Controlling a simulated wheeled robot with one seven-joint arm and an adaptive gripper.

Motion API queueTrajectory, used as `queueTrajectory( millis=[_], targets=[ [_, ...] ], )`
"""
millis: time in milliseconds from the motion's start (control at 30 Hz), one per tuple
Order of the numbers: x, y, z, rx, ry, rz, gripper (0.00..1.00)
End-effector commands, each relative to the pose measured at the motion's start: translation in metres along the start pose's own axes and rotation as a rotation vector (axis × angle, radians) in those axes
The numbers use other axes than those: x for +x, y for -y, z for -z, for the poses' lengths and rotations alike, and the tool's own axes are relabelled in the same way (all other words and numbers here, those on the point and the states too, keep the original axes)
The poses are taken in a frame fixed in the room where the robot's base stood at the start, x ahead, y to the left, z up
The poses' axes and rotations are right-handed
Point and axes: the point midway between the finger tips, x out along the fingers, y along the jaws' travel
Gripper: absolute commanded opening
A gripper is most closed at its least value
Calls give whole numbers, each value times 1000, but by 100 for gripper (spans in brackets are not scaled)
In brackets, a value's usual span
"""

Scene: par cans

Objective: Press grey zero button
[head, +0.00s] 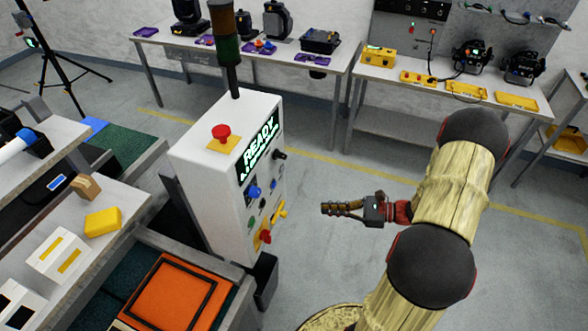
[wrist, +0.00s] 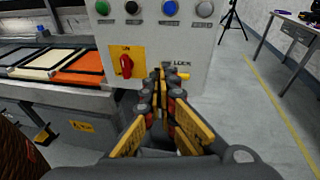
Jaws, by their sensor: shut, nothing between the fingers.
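The grey button (wrist: 205,9) sits at the top right of the white control box's front in the wrist view, right of a blue button (wrist: 168,8). Its label is too small to read. In the head view I cannot pick it out clearly on the box (head: 215,185). My gripper (head: 326,208) is shut and empty, pointing left at the box's front, with a gap between them. In the wrist view its fingertips (wrist: 160,76) appear below the button row, in front of the lower panel, and hide part of it.
A red rotary switch (wrist: 125,66) on a yellow plate and a yellow lever (wrist: 183,76) flank the fingertips. A red mushroom button (head: 222,133) tops the box, beside a signal tower (head: 228,60). The floor right of the box is clear. Workbenches (head: 455,85) stand behind.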

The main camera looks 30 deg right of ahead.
Motion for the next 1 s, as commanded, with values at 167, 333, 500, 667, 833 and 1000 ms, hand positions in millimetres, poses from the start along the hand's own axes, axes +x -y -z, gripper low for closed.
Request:
queueTrajectory(
  millis=[167, 333, 500, 667, 833, 1000],
  targets=[
    [-8, 54, -31, 24, 130, 144, 0],
    [-13, 66, -50, 50, 200, 180, 0],
    [-13, 65, -50, 57, 203, 176, 0],
    [-13, 65, -50, 57, 202, 175, 0],
    [-3, 66, -52, 56, 201, 173, 0],
    [23, 70, -57, 55, 200, 170, 0]
  ],
)
